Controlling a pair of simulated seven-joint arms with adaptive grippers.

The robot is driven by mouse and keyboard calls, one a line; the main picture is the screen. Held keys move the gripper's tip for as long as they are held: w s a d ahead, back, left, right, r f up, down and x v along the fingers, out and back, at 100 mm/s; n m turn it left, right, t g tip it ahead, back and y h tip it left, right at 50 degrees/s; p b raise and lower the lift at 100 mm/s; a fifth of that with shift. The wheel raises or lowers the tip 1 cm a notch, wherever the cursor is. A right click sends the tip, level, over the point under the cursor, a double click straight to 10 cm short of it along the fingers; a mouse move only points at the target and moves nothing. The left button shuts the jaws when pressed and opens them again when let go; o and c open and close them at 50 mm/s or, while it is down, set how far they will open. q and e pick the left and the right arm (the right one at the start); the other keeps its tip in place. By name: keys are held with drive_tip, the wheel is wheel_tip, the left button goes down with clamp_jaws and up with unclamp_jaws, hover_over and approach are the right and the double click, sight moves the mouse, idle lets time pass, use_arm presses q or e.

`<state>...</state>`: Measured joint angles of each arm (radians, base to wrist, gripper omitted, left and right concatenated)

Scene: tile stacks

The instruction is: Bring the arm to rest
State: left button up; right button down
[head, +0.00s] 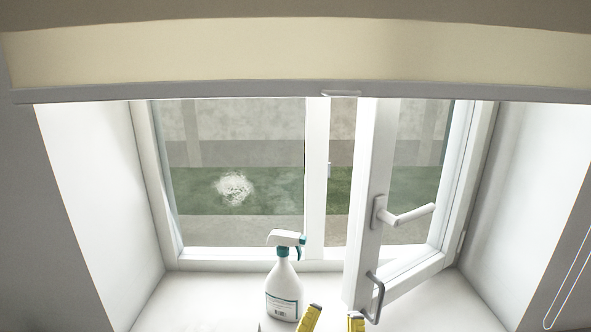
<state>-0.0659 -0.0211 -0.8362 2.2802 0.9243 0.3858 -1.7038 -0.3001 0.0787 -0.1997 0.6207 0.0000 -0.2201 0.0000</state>
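My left gripper (332,321) shows only at the bottom edge of the head view. Its two yellow fingertips stand apart with nothing visible between them, so it is open and empty. The rest of that arm is cut off by the frame's lower edge. The fingertips are just right of a white spray bottle's base and left of the open window sash. My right gripper is not in view.
A white spray bottle (284,290) with a teal collar stands upright on the sill. The right window sash (367,200) is swung inward, with a handle (405,215). A whitish patch (234,188) shows at the left pane. A blind (300,55) hangs above. A cord loop (568,283) hangs right.

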use_arm(q)
drive_tip(key=a+f+m+g, duration=0.2)
drive_tip(key=a+f+g, duration=0.15)
drive_tip(key=f, duration=0.55)
drive_tip(key=w+a+f+m+g+y, duration=0.1)
drive_tip(key=a+f+m+g, duration=0.2)
drive_tip(key=f, duration=0.5)
drive_tip(key=a+f+m+g, duration=0.2)
drive_tip(key=f+g, duration=0.3)
drive_tip(key=f, duration=0.4)
drive_tip(key=s+a+f+n+g+y, duration=0.2)
drive_tip(key=s+a+f+y, duration=0.2)
drive_tip(key=a, duration=0.6)
drive_tip(key=s+a+f+n+g+y, duration=0.25)
drive_tip(key=a+f+y, duration=0.25)
drive_tip(key=a, duration=0.4)
drive_tip(key=s+a+f+n+g+y, duration=0.2)
drive_tip(key=s+a+f+y, duration=0.25)
drive_tip(key=a, duration=0.55)
drive_tip(key=s+d+f+g+h, duration=0.2)
drive_tip(key=d+f, duration=0.1)
drive_tip(key=f, duration=1.3)
drive_tip(key=s+d+f+g+h, duration=0.1)
drive_tip(key=s+d+f+h, duration=0.15)
drive_tip(key=f, duration=1.45)
drive_tip(key=s+f+n+g, duration=0.3)
drive_tip(key=s+f, duration=1.5)
drive_tip(key=s, duration=0.2)
drive_tip(key=shift+d+h, duration=0.3)
drive_tip(key=shift+h, duration=0.1)
